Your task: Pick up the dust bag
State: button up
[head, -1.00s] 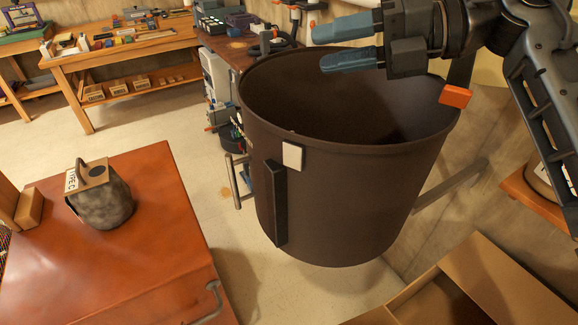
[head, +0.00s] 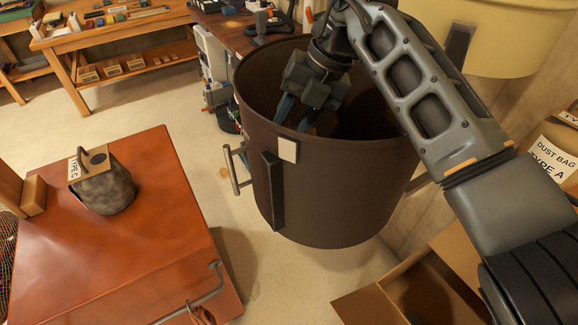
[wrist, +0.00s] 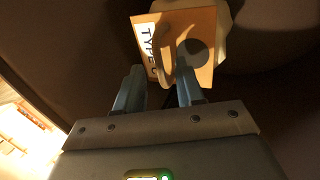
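A dust bag (wrist: 203,25) with a tan card collar, a dark round hole and a "TYPE C" label lies inside the brown bin (head: 335,190), seen in the wrist view. A loop handle stands up from its collar. My gripper (head: 296,116) reaches down into the bin. In the wrist view its two fingers (wrist: 160,88) are apart, with the handle ahead of and between the tips; I cannot tell whether they touch it. The bin wall hides this bag in the head view. Another grey "TYPE C" dust bag (head: 108,190) sits on the orange-red table.
The orange-red table (head: 130,255) stands at left, with a bent metal handle (head: 190,300) at its front. An open cardboard box (head: 370,305) lies at lower right, and a "DUST BAG TYPE A" sign (head: 552,160) at far right. A wooden workbench (head: 110,40) stands behind.

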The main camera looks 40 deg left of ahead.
jog(key=shift+x, duration=0.8)
grip_shut()
jog(key=shift+w, duration=0.1)
